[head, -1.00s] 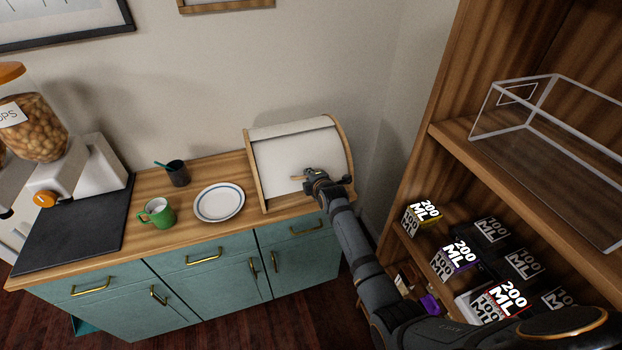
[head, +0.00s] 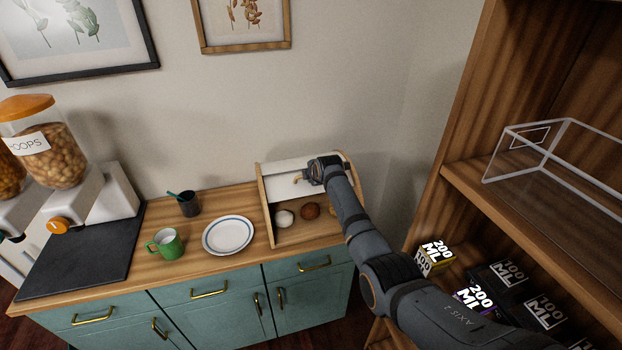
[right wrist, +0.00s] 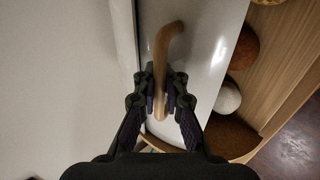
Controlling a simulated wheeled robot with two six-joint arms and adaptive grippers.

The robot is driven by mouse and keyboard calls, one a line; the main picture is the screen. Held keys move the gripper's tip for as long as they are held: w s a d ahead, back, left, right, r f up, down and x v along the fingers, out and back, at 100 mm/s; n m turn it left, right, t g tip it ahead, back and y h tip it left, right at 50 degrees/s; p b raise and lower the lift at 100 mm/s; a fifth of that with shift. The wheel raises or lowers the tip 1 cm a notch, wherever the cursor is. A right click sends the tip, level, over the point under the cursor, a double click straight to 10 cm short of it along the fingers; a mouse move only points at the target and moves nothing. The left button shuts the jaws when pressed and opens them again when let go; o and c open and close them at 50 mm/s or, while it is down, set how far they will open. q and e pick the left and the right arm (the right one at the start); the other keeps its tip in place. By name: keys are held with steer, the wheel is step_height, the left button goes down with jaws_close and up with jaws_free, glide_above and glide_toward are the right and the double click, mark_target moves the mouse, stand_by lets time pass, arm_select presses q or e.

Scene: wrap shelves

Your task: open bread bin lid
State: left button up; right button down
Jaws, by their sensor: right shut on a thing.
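The bread bin (head: 266,205) stands at the right end of the wooden counter. Its white lid (head: 285,174) is raised part of the way, and the lower front is open. Inside lie a white round item (head: 285,218) and a brown round item (head: 310,211). My right gripper (head: 306,178) is at the lid's front, and in the right wrist view (right wrist: 164,95) its fingers are shut on the wooden lid handle (right wrist: 163,55). My arm covers the bin's right part. My left gripper is not in view.
A blue-rimmed plate (head: 228,235), a green mug (head: 166,243) and a dark cup (head: 188,204) stand left of the bin. A wooden shelf (head: 470,190) with a clear box (head: 560,150) and several labelled boxes is at right.

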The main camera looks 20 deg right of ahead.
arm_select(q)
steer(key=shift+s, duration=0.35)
arm_select(e)
steer(key=shift+w+r, duration=0.2)
steer(key=shift+r, duration=0.1)
steer(key=c, duration=1.7)
jaws_free()
steer(key=shift+s, duration=0.25)
steer(key=v, duration=1.2)
